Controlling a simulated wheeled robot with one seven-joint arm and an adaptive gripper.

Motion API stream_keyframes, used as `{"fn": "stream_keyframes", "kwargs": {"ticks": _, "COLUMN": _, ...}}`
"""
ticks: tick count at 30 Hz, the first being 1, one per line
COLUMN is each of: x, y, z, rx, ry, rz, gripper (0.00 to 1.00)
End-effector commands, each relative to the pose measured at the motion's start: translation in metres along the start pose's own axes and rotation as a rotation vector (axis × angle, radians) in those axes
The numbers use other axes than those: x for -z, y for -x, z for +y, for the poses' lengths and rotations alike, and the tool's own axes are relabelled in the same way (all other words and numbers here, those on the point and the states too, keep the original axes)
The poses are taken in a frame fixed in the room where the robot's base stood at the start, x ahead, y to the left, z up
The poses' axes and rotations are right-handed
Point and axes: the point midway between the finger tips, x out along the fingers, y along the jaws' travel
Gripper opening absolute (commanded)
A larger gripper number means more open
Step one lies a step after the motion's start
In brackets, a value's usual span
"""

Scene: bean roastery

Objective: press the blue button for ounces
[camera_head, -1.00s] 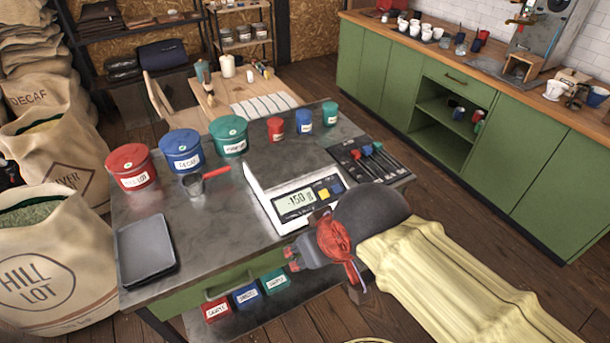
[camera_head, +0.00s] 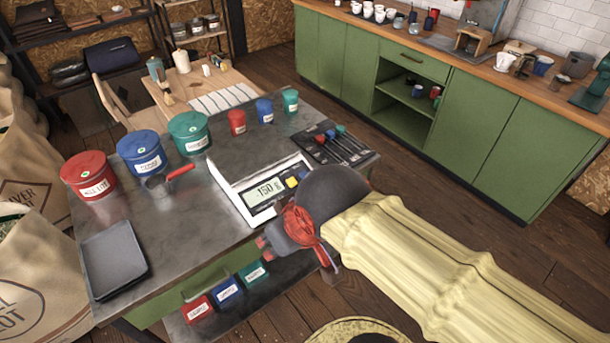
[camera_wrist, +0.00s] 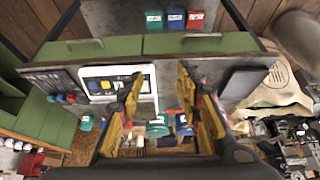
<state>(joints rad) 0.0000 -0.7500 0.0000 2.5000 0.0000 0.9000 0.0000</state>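The white scale (camera_head: 232,195) stands on the grey metal table near its front right edge. Its dark panel has a lit display (camera_head: 264,192) reading about 150, a yellow button (camera_head: 292,182) and, beside it to the right, the blue button (camera_head: 303,173), close to my arm's dark wrist. The scale also shows upside down in the wrist view (camera_wrist: 145,72). My gripper (camera_head: 268,246) is in front of the table edge, just below the panel, apart from the buttons. In the wrist view my gripper (camera_wrist: 160,75) has its two fingers spread, with nothing between them.
Large red, blue and green tins (camera_head: 145,152) and a scoop (camera_head: 160,185) stand left of the scale. Small tins (camera_head: 264,111) stand behind it. A black mat with tools (camera_head: 335,145) lies at right, a dark tray (camera_head: 113,260) at front left. Small labelled bins (camera_head: 228,291) sit below.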

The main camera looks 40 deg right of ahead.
Motion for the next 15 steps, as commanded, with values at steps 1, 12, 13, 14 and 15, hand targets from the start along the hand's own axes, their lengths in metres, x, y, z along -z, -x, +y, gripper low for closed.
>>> {"fn": "stream_keyframes", "kwargs": {"ticks": 1, "x": 0.0000, "y": 0.0000, "z": 0.0000, "rx": 0.000, "ry": 0.000, "rz": 0.000, "gripper": 0.30}}
{"fn": "stream_keyframes", "kwargs": {"ticks": 12, "x": 0.0000, "y": 0.0000, "z": 0.0000, "rx": 0.000, "ry": 0.000, "rz": 0.000, "gripper": 0.09}}
{"fn": "stream_keyframes", "kwargs": {"ticks": 13, "x": 0.0000, "y": 0.0000, "z": 0.0000, "rx": 0.000, "ry": 0.000, "rz": 0.000, "gripper": 0.08}}
{"fn": "stream_keyframes", "kwargs": {"ticks": 14, "x": 0.0000, "y": 0.0000, "z": 0.0000, "rx": 0.000, "ry": 0.000, "rz": 0.000, "gripper": 0.06}}
{"fn": "stream_keyframes", "kwargs": {"ticks": 15, "x": 0.0000, "y": 0.0000, "z": 0.0000, "rx": 0.000, "ry": 0.000, "rz": 0.000, "gripper": 0.04}}
